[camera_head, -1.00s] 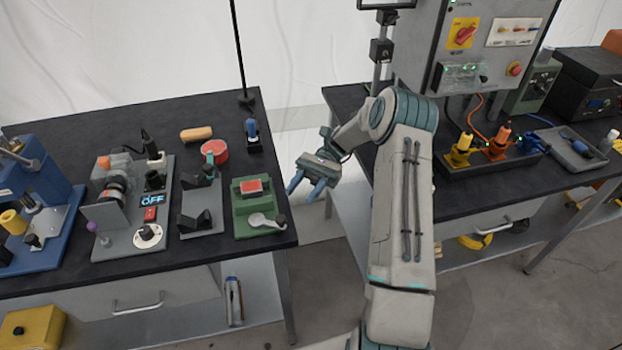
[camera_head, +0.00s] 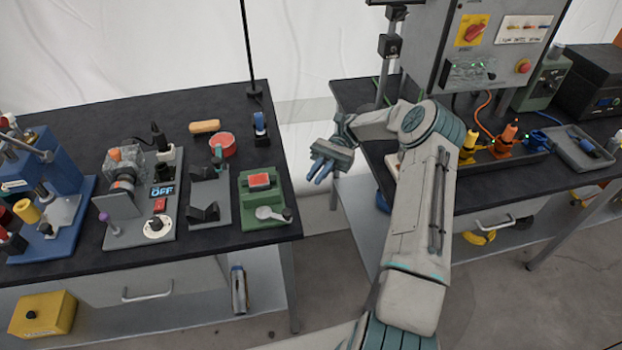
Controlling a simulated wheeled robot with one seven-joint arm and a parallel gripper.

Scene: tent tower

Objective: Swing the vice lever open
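The vice (camera_head: 250,212) is a green block near the right front corner of the left bench, with a red piece (camera_head: 259,180) set in its top. Its lever (camera_head: 268,213) is a grey disc and arm at the front, ending in a dark knob (camera_head: 287,215) on the right. My gripper (camera_head: 320,173) has blue fingers with a gap between them and holds nothing. It hangs right of the vice, beyond the bench's edge and apart from the lever. The vice and lever are unobstructed.
Left of the vice stand a grey fixture (camera_head: 222,205), a panel with an OFF display (camera_head: 162,190) and a blue press (camera_head: 60,190). A red round container (camera_head: 222,146) and a thin black pole (camera_head: 248,50) stand behind. A gap separates the benches.

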